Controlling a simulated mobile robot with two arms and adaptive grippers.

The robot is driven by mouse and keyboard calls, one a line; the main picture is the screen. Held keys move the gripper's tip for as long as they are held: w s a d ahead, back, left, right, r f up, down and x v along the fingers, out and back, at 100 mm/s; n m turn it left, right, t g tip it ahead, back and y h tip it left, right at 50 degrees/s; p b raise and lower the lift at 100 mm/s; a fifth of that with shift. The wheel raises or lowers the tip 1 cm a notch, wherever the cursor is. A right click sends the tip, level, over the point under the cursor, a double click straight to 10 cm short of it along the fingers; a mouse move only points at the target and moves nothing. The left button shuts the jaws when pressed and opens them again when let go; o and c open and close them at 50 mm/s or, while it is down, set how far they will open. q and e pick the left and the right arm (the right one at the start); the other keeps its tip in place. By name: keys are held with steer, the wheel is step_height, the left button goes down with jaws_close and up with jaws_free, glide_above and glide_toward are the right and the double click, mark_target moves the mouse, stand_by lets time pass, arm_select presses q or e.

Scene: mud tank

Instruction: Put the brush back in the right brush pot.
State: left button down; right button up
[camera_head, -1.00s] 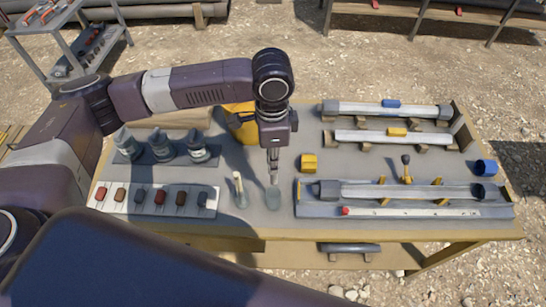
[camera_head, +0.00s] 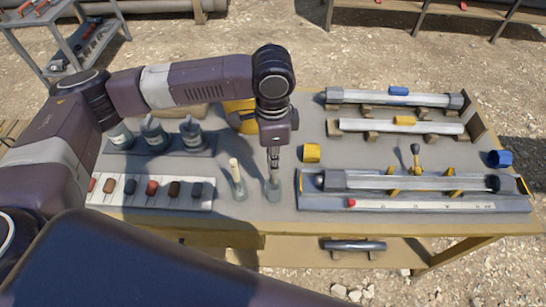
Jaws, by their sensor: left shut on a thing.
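My left gripper (camera_head: 274,160) points straight down over the right brush pot (camera_head: 272,194), a small grey pot near the front middle of the bench. It is shut on the brush (camera_head: 273,178), whose handle is mostly hidden between the fingers. The brush's lower part is upright at the pot's mouth. I cannot tell how deep it sits. The left brush pot (camera_head: 239,192) stands just to the left, with a pale handle upright in it. My right gripper is not in view.
A tray of coloured samples (camera_head: 142,198) lies at the left, with several grey bottles (camera_head: 154,136) behind. A long tube in a cradle (camera_head: 400,182) and a ruler strip (camera_head: 425,206) lie close on the right. A yellow block (camera_head: 311,152) stands near my gripper.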

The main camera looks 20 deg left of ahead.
arm_select(q)
steer(key=shift+f, duration=1.75)
steer(key=shift+f+b, duration=0.3)
steer(key=shift+f, duration=0.5)
steer(key=c, duration=1.8)
jaws_free()
steer(key=shift+r, duration=0.15)
step_height(320, 180, up, 12)
steer(key=shift+f, duration=0.1)
steer(key=shift+f, duration=0.1)
